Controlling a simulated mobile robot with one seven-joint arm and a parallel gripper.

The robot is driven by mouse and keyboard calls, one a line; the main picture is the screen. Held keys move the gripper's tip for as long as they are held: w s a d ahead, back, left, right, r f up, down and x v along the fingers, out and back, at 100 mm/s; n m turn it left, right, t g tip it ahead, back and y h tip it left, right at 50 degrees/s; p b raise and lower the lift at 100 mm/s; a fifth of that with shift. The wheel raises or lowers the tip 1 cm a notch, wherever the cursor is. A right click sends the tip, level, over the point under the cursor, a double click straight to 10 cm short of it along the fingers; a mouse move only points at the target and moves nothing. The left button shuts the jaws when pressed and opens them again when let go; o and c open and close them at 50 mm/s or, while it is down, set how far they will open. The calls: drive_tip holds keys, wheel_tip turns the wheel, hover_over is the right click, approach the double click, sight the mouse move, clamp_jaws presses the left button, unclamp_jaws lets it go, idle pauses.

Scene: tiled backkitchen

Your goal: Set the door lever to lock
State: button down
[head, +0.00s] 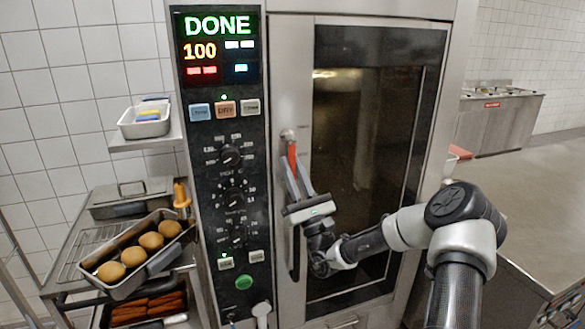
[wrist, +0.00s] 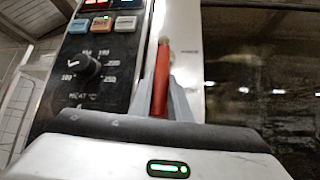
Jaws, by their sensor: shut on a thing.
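The door lever (head: 291,154) is a red bar on the steel door frame of the oven, just right of the control panel. It hangs down from a round pivot (head: 288,135), roughly vertical with a slight tilt. My gripper (head: 293,173) reaches up from below and is shut on the lever's lower part. In the wrist view the red lever (wrist: 161,75) stands between my two grey fingers, its lower end hidden behind the gripper body. The oven door (head: 375,130) with its dark glass looks closed.
The control panel (head: 217,150) shows DONE and 100, with knobs close left of my gripper. A dark vertical door handle (head: 294,255) is below it. A tray of buns (head: 133,283) stands on the left rack.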

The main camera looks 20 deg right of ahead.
drive_tip(key=c, duration=1.6)
unclamp_jaws()
drive_tip(key=shift+c, duration=0.2)
drive_tip(key=b+v, duration=0.2)
drive_tip(key=v, duration=1.5)
drive_tip(key=shift+f, duration=0.2)
drive_tip(key=shift+s, duration=0.1)
